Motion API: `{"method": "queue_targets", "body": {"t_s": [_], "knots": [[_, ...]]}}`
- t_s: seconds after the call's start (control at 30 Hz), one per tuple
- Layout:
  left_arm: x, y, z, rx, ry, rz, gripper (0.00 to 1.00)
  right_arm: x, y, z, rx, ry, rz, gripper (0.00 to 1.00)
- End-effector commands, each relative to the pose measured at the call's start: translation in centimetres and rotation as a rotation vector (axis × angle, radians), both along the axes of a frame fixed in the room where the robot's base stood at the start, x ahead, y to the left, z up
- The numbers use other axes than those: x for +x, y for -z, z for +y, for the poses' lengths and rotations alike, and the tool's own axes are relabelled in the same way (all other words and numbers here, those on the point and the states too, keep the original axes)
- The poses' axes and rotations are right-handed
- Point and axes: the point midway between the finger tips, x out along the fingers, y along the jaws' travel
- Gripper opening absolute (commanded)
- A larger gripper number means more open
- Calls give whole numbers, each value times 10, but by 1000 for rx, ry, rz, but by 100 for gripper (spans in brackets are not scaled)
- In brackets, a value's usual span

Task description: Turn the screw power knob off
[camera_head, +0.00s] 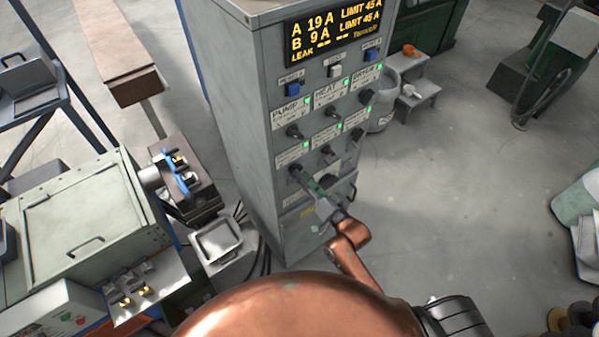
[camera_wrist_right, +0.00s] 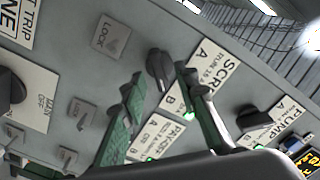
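The screw knob (camera_wrist_right: 157,66) is a dark knob on the grey cabinet, beside a white label reading "SCR…", partly covered by a finger. In the head view the screw knob (camera_head: 296,171) is at the left of the lower knob row, and a green light shows by the label above it. My right gripper (camera_head: 312,187) is in front of this knob. In the wrist view my right gripper (camera_wrist_right: 160,80) is open, its two fingers apart with the knob between their tips. I cannot tell whether they touch it. My left gripper is not in view.
The cabinet (camera_head: 235,110) carries several other knobs close by, including the pump knob (camera_head: 294,132), with green lights lit. Its display (camera_head: 333,35) reads A 19 A, B 9 A. A green machine box (camera_head: 80,220) stands at the left.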

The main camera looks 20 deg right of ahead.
Motion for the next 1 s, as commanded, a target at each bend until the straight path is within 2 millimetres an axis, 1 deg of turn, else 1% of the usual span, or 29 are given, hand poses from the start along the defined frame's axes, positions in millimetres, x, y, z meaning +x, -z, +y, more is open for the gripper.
{"method": "queue_targets", "body": {"t_s": [0.03,0.1,0.2,0.5,0.57,0.9,1.0], "knots": [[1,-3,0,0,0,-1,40,7,-1,2,0,1,-1,28],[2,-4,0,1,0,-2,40,14,-1,4,-1,1,-1,28],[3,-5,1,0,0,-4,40,20,0,7,-1,1,0,28],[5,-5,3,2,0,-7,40,22,0,7,-1,1,0,28],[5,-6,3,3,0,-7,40,22,0,7,-1,1,0,25],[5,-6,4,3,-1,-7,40,22,0,7,-2,1,0,1],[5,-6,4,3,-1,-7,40,22,1,7,-2,1,0,0]]}}
